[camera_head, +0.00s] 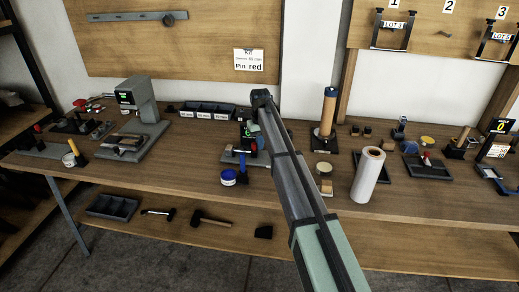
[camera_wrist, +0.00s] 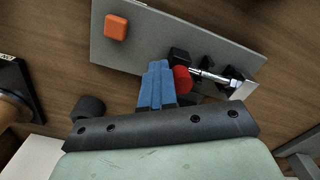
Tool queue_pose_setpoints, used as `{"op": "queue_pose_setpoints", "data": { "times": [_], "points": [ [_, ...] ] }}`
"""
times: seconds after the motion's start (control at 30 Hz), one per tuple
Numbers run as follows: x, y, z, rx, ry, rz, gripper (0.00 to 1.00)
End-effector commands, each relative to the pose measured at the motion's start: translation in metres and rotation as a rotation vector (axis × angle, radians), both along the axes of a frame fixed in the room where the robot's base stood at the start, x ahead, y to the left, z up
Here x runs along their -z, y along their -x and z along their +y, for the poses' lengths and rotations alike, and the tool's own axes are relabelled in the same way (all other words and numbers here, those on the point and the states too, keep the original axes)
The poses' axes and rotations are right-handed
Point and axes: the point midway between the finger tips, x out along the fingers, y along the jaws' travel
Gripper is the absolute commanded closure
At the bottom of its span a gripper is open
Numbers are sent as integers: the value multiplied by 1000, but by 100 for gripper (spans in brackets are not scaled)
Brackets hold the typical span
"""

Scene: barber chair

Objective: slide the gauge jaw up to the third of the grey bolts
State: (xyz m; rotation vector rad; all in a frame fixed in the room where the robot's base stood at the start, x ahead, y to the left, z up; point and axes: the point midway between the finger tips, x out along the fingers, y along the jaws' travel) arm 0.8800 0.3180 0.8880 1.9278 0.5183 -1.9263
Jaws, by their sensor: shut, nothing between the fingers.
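In the wrist view the blue fingers of my gripper (camera_wrist: 157,72) are closed together with nothing between them. They are over a grey plate (camera_wrist: 145,40), close beside a red cylindrical knob (camera_wrist: 182,79); I cannot tell if they touch it. A shiny metal rod (camera_wrist: 211,76) runs from the knob side to black blocks (camera_wrist: 236,77) at the right. Which part is the gauge jaw, and which are the grey bolts, I cannot tell. An orange square piece (camera_wrist: 116,27) is on the plate. In the head view my arm partly hides this grey-based device (camera_head: 232,158).
A blue tape roll (camera_head: 228,178) stands in front of the device. A labelled parts bin (camera_head: 207,111) is behind it. A grey machine (camera_head: 138,100) stands to the left.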

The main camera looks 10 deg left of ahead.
Motion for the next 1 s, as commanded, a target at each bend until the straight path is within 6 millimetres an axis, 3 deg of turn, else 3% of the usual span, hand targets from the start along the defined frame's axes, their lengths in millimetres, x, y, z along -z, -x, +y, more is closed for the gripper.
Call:
{"op": "queue_pose_setpoints", "data": {
  "times": [0.53, 1.0],
  "points": [
    [-4, 0, -11, 0, 1, -1, 100],
    [-40, 0, -11, 1, 1, 0, 100]
  ]
}}
